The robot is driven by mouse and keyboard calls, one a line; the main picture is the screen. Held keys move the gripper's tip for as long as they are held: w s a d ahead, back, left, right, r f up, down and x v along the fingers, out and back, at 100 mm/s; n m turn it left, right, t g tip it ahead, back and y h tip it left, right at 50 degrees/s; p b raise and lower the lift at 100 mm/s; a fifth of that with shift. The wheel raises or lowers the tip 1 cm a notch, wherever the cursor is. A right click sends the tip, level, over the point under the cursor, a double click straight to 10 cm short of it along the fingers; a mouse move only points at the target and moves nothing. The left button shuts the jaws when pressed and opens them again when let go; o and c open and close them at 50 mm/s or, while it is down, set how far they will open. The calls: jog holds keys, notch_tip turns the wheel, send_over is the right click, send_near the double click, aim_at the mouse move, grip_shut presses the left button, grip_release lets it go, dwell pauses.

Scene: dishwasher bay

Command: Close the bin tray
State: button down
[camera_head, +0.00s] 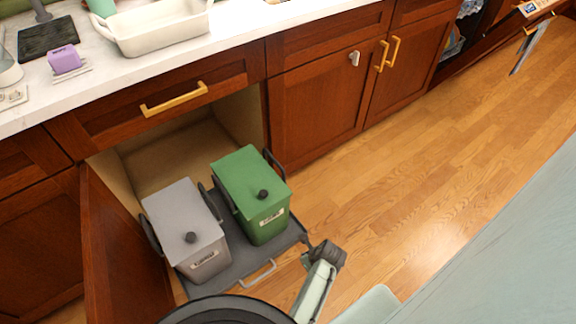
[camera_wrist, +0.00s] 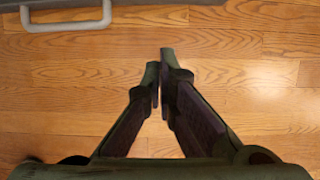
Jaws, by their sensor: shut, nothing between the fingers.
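The dark grey bin tray (camera_head: 236,259) is pulled out of the open lower cabinet. It carries a grey bin (camera_head: 182,215) and a green bin (camera_head: 243,180), both with lids on. A light handle (camera_head: 258,274) is on the tray's front edge. In the wrist view, the tray's front edge (camera_wrist: 180,16) runs along the top, with the handle (camera_wrist: 66,24) at top left. My gripper (camera_wrist: 159,62) is shut and empty, over the wood floor in front of the tray, apart from the edge and to the right of the handle. Its fingertips are not clearly visible in the head view.
An open cabinet door (camera_head: 120,252) stands left of the tray. A drawer with a gold handle (camera_head: 174,99) is above the opening. Closed cabinets (camera_head: 318,112) are to the right. A white dish tub (camera_head: 155,28) stands on the counter. Wood floor (camera_head: 420,170) at right is clear.

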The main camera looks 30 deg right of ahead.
jog(key=w+f, duration=0.7)
jog(key=f, duration=0.1)
jog(key=shift+w+f+b, duration=0.2)
jog(key=shift+f+b, duration=0.2)
jog(key=shift+b, duration=0.05)
jog(key=shift+a, duration=0.1)
